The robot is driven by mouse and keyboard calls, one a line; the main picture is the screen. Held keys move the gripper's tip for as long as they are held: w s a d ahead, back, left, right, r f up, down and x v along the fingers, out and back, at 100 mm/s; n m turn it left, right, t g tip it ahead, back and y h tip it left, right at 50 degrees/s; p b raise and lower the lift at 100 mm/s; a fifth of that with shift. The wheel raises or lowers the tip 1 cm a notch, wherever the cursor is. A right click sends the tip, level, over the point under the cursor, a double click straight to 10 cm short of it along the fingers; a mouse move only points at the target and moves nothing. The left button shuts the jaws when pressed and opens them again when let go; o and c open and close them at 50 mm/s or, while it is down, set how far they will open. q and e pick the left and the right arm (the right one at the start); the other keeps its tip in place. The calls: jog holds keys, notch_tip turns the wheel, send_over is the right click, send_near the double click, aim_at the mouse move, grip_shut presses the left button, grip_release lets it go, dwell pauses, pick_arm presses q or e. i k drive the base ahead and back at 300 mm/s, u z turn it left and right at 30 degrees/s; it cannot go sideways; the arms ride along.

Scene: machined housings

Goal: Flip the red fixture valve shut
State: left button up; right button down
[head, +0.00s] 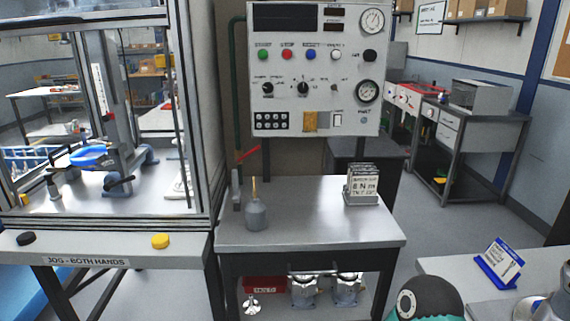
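The red valve handle (249,154) shows in the head view, left of centre. It sits low on a dark green pipe (238,90) that runs down the left side of the control panel. The handle slants up to the right from the pipe, neither in line with it nor fully square to it. The valve body behind it is too small to make out.
A grey bench (310,226) stands below the control panel (315,70). A glazed machine enclosure (188,110) stands close left.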

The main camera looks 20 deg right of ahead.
aim_at(237, 160)
jog(key=z, duration=0.4)
jog(key=k, duration=0.95)
jog(key=z, duration=0.35)
jog(key=i, duration=1.5)
jog(key=u, duration=1)
jog(key=i, duration=0.45)
jog(key=u, duration=0.35)
